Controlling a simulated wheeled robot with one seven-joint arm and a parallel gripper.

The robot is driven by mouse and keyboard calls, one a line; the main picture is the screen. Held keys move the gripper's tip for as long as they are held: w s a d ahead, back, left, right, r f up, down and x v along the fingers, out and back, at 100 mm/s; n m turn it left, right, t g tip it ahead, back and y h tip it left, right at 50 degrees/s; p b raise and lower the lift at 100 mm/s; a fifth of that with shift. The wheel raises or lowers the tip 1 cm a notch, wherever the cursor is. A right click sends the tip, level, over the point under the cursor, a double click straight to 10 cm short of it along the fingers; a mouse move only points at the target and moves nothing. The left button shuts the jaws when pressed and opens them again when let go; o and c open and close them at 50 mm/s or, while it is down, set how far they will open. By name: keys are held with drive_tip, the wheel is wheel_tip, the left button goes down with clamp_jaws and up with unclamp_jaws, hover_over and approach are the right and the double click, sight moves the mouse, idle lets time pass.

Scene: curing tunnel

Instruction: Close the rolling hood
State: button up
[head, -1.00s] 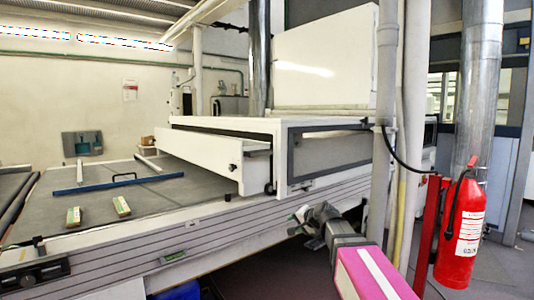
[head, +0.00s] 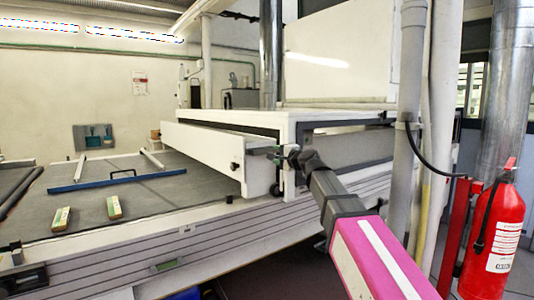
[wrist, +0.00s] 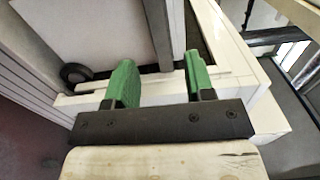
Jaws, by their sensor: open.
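The rolling hood is a long, low white cover with a white front panel (head: 212,152) beside the grey bed; a small dark knob and a small wheel show near its right end. My gripper (head: 283,152) is at the hood's right front corner, in front of the end opening. In the wrist view its two green fingers (wrist: 160,72) are spread apart with nothing clearly gripped between them. The hood's white frame (wrist: 235,48) lies behind and right of the fingers, and the wheel (wrist: 76,73) is left of them. I cannot tell whether a finger touches the frame.
The grey bed (head: 140,190) holds a blue bar (head: 115,182) and two small blocks (head: 61,219). A vertical pipe (head: 407,100) stands right of the hood. A red fire extinguisher (head: 492,235) stands at the far right.

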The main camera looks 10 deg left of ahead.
sight(267, 152)
drive_tip(key=x, duration=0.7)
drive_tip(key=shift+w+a, duration=0.25)
drive_tip(key=shift+w, duration=0.05)
clamp_jaws()
drive_tip(key=shift+s, duration=0.15)
